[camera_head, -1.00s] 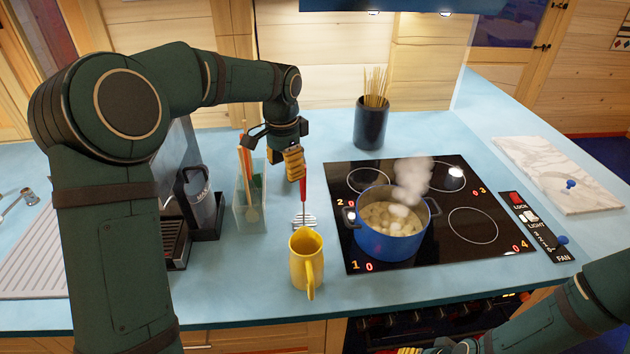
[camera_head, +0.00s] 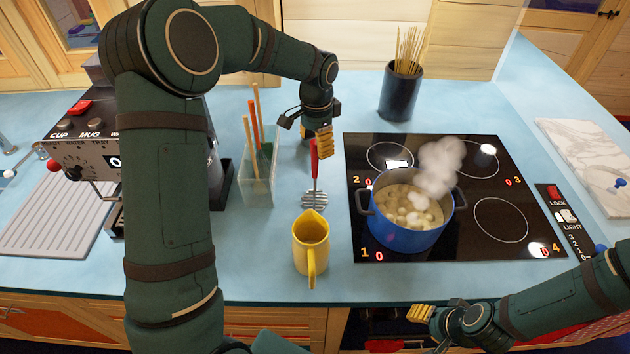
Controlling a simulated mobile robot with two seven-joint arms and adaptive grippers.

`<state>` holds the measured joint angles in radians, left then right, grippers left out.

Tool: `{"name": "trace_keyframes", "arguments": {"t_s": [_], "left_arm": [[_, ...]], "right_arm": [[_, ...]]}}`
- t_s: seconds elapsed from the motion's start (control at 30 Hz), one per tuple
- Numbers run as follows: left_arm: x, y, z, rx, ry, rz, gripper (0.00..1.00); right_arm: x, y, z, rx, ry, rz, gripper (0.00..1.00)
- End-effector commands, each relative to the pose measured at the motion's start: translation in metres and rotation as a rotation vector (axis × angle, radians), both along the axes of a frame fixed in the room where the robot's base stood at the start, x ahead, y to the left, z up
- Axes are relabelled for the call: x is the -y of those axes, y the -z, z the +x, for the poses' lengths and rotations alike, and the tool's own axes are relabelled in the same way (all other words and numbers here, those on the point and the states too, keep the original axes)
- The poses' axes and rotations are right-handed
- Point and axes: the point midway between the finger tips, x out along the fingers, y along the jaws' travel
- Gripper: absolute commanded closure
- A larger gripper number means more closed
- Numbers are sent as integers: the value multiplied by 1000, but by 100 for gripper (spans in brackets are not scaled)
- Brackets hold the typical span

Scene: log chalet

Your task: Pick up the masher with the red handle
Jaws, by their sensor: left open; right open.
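The masher (camera_head: 315,163) has a red handle and a metal grid head. It is on the blue counter between the utensil holder and the hob, head toward me. My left gripper (camera_head: 318,140) is open at the far end of the red handle, its yellow finger pads pointing down. One pad shows just right of the handle; the other is mostly hidden. I cannot tell whether the gripper touches the handle.
A yellow jug (camera_head: 311,245) stands just in front of the masher head. A clear holder (camera_head: 257,184) with several utensils is to the left. A steaming blue pot (camera_head: 408,234) sits on the black hob (camera_head: 482,240). A dark skewer pot (camera_head: 399,96) stands behind.

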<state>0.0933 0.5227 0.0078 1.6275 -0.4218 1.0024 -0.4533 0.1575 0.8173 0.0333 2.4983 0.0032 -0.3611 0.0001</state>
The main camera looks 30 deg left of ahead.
Motion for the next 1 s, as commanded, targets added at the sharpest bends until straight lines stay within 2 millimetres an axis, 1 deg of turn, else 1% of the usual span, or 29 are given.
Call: {"name": "trace_keyframes", "arguments": {"t_s": [0.17, 0.4, 0.5, 0.77, 0.8, 0.87, 0.9, 0.97, 1.0], "left_arm": [[-1, 11, 0, -2, 0, 0, 41], [-5, 45, 1, -3, 0, -1, 41], [-5, 54, 1, -2, 0, 0, 41], [-5, 56, 1, 0, -1, 0, 41], [-5, 56, 1, 0, 0, 0, 42], [-5, 56, 1, 0, 0, 0, 63], [-5, 56, 2, 0, 0, 0, 77], [-5, 56, 1, 0, 0, 0, 98], [-5, 56, 1, 0, 0, 0, 100]], "right_arm": [[0, -1, 0, 0, 0, 0, 53], [0, -4, 0, 0, -1, 0, 53], [0, -4, 0, 0, -1, 0, 53], [0, -4, 0, 0, 0, 0, 53], [0, -4, 0, 0, -1, 0, 53], [0, -4, 0, 0, 0, 0, 53], [0, -4, 0, 0, 0, 0, 53], [0, -4, 0, 0, -1, 0, 53], [0, -4, 0, 0, -1, 0, 53]]}}
